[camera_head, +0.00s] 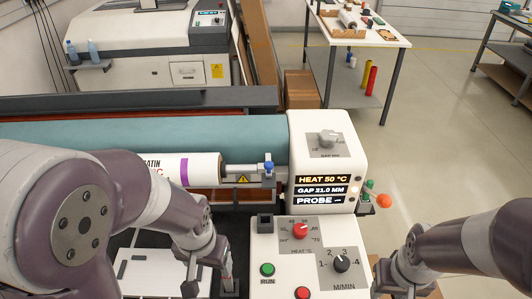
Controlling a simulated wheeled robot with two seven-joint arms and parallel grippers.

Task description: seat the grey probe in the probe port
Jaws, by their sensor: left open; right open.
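A laminator-like machine has a white control panel (290,245) in front of me; its display (322,190) reads "HEAT 50 °C", "GAP 21.0 MM" and "PROBE --". A small black square socket (265,222) stands at the panel's back left corner; I cannot tell whether it is the probe port. I cannot make out the grey probe for sure. My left gripper (209,284) is open, low over the dark bed left of the panel, beside a pale sheet. My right gripper (405,290) is open at the bottom edge, right of the panel, its tips partly cut off.
The panel has a red heat knob (300,230), a black speed knob (341,263), a green button (267,269) and a red button (303,293). A white roll (205,168) lies before a teal roller (150,138). An orange ball (384,201) sits right of the display.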

